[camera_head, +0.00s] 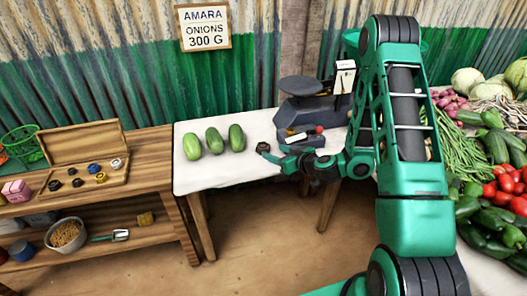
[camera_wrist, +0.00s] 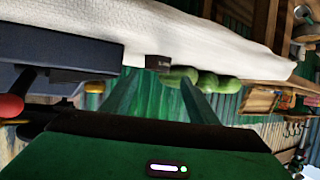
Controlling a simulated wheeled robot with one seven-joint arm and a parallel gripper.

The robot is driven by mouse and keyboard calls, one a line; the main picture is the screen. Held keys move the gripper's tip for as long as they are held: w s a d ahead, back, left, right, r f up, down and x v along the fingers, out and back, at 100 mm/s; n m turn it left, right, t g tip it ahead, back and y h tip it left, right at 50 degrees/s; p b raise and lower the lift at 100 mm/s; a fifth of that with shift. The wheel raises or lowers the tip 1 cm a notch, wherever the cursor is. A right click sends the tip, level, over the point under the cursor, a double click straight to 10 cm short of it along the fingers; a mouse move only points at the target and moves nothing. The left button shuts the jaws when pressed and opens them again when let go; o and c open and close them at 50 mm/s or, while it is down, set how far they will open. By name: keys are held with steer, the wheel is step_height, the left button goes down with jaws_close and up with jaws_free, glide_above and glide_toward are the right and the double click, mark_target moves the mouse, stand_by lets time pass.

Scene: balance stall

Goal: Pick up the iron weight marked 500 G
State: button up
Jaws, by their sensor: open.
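A small dark weight (camera_head: 263,147) stands on the white-covered table, just off my gripper's tips. In the wrist view the dark block (camera_wrist: 158,62) sits on the cloth between and beyond the two fingers, with a small pale marking too blurred to read. My gripper (camera_head: 273,155) reaches in low over the table from the right, its fingers pointing left. In the wrist view the fingers (camera_wrist: 161,88) are spread apart with nothing held between them. Whether the block is the 500 G one I cannot tell.
The dark scale (camera_head: 305,108) stands right behind my gripper. Several green cucumbers (camera_head: 214,141) lie left of the weight. A wooden box (camera_head: 85,160) with several small weights sits on the left bench. A sign (camera_head: 204,28) reads AMARA ONIONS 300 G. Vegetables crowd the right.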

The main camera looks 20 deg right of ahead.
mark_target(267, 149)
steer(key=x, duration=0.3)
steer(key=shift+w+d, duration=0.2)
steer(key=shift+x, duration=2.6)
steer(key=c, duration=1.3)
